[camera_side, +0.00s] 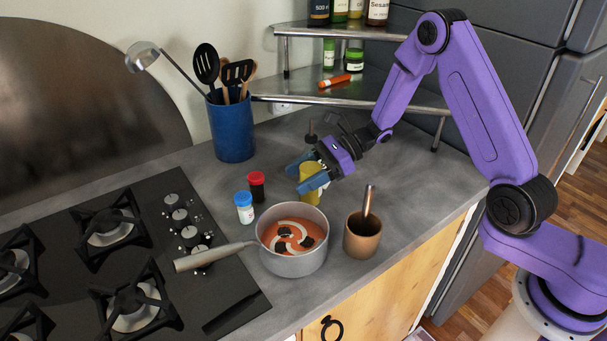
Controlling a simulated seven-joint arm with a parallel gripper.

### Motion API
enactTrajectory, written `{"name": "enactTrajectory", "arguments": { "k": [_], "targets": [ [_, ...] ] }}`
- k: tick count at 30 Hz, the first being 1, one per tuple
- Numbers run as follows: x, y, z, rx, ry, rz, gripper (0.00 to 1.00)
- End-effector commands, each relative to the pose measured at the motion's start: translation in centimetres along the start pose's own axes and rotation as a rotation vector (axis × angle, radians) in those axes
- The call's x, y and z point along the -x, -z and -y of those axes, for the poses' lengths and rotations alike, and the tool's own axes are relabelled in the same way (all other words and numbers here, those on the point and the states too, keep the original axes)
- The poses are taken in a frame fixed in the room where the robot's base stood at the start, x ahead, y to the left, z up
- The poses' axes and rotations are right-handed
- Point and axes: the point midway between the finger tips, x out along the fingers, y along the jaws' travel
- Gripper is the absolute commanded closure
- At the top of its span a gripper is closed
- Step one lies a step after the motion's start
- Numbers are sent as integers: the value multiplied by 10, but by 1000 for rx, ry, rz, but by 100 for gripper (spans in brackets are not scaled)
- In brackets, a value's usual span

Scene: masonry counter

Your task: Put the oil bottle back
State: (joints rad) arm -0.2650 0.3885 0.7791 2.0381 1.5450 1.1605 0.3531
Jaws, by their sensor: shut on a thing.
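The oil bottle (311,190), with a yellow body, stands upright or nearly so on the counter just behind the pot. My gripper (304,172) is shut on it, with blue fingers around its upper body. A dark knob-like top shows just above my gripper and appears to belong to the bottle. The middle of the bottle is hidden by the fingers. I cannot tell whether its base touches the counter.
A pot (293,262) of red soup is in front, its handle pointing left. A brown mortar with pestle (362,236) is to its right. Red-capped (257,188) and blue-capped (245,212) jars stand left. A blue utensil holder (232,130) and a metal shelf (340,92) with bottles are behind.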

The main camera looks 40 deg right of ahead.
Motion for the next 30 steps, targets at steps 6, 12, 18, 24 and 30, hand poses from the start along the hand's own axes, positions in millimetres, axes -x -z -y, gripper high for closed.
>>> {"name": "enactTrajectory", "arguments": {
  "k": [6, 12, 18, 24, 30],
  "targets": [
    [-1, 2, 0, 0, 1, 0, 13],
    [-1, 2, 0, 0, 0, 0, 13],
    [8, -1, 1, 1, 3, 0, 13],
    [44, -1, 2, 0, 7, 0, 13],
    [84, -1, 1, 0, 6, 0, 13]
  ]
}}
